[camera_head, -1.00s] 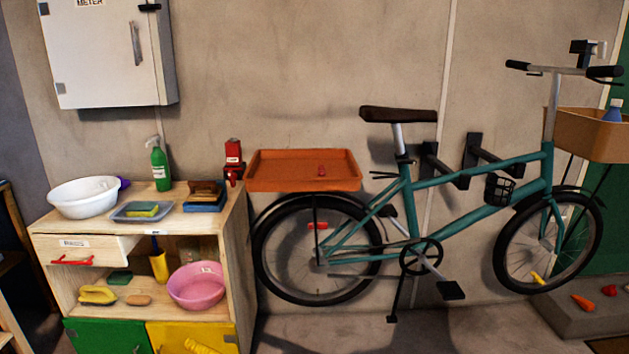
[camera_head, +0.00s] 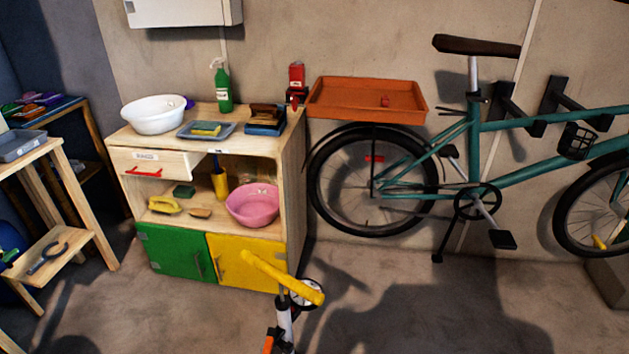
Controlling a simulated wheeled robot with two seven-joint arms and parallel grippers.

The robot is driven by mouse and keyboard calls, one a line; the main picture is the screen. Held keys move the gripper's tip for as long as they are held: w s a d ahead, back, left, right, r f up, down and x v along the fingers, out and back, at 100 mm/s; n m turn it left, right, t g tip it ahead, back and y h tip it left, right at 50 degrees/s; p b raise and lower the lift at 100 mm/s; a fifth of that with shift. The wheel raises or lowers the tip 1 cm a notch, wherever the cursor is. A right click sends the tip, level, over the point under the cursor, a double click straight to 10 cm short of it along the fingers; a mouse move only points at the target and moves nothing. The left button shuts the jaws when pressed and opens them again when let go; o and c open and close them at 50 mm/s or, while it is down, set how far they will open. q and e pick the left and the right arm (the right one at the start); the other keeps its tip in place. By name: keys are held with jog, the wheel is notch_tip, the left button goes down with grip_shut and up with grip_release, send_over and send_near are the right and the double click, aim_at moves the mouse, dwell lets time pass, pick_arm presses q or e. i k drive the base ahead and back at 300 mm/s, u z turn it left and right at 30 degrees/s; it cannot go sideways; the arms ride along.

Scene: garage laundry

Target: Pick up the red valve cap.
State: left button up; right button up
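A small red piece, which looks like the red valve cap (camera_head: 385,101), sits in the shallow orange tray (camera_head: 330,112) above the bicycle's rear wheel. It is too small to make out its exact shape. Neither of my grippers is in view, so I cannot see whether they are open or shut.
A wooden cabinet (camera_head: 296,165) with a white basin (camera_head: 153,115) and a green spray bottle (camera_head: 222,88) stands left of the teal bicycle (camera_head: 532,180). A yellow-handled pump (camera_head: 283,280) stands on the floor in front. A wooden shelf (camera_head: 75,185) is at left. Floor is clear at lower right.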

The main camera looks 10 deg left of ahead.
aim_at(384, 97)
jog(key=z, duration=0.5)
jog(key=k, duration=0.6)
jog(key=z, duration=1.2)
jog(key=i, duration=1.8)
jog(key=u, duration=0.3)
jog(key=i, duration=1.35)
jog(key=u, duration=0.95)
